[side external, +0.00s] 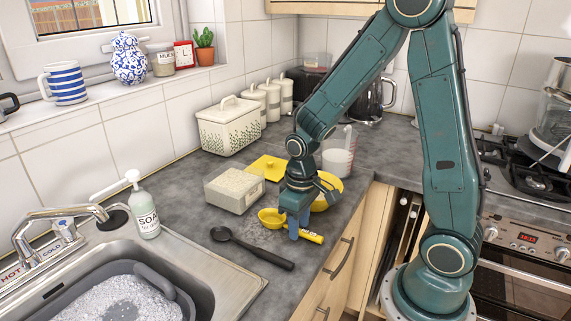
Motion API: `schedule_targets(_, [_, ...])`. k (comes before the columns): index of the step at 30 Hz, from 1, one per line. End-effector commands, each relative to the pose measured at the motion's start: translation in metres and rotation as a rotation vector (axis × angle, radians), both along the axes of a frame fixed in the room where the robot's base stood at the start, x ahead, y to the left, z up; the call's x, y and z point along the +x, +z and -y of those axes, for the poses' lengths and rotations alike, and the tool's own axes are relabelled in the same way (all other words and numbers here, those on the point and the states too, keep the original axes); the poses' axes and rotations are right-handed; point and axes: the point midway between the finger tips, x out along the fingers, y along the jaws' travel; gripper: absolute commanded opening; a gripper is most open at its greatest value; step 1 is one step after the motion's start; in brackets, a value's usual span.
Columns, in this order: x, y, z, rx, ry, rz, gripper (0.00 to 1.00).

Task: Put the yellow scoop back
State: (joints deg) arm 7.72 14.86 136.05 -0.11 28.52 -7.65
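The yellow scoop (270,217) lies on the grey counter in the side external view, its bowl to the left. Its handle (313,237) sticks out to the right, past my gripper. My gripper (293,227) points down over the middle of the scoop, with its blue fingers low at the handle. The fingers hide that part of the handle, and I cannot tell whether they are closed on it. An open cream box (220,196) with pale, grainy contents stands behind and to the left. A flat yellow lid-like piece (268,164) lies behind the box.
A black spoon (250,246) lies in front of the scoop. A yellow bowl (327,195), partly hidden by my arm, and a measuring jug (338,156) stand behind my gripper. A soap bottle (145,212) stands by the sink (222,289) at left. The counter's front edge is close on the right.

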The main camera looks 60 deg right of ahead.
Motion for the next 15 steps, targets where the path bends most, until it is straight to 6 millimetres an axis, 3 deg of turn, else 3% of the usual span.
schedule_targets(8, [0.001, 0.022, 0.0, -0.001, 0.0, 0.005, 0.36])
schedule_targets(15, [0.001, 0.055, 0.0, -0.001, 0.0, 0.006, 0.36])
